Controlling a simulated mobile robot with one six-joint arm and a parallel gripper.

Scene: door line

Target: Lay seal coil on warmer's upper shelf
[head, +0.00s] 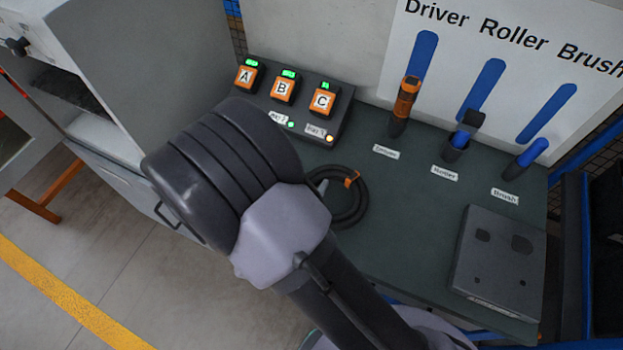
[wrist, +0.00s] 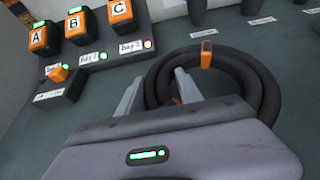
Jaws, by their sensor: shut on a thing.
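The seal coil (head: 350,210) is a black ring of hose with an orange band, on the dark green bench top. In the wrist view the coil (wrist: 262,85) lies ahead of my gripper (wrist: 187,90), with its orange band at the far side. My gripper is shut on the near-left part of the coil; the fingers reach over the ring. In the head view my arm hides most of the gripper. A grey cabinet (head: 150,70) stands at the left with an opening in its side; I cannot tell if it is the warmer, and no upper shelf shows clearly.
A charger with batteries A (head: 245,76), B (head: 284,90) and C (head: 322,101) stands behind the coil. Several tools stand in holders under a white board (head: 480,70). A grey box (head: 500,262) sits at the bench's right. Open floor (head: 110,250) lies at the left.

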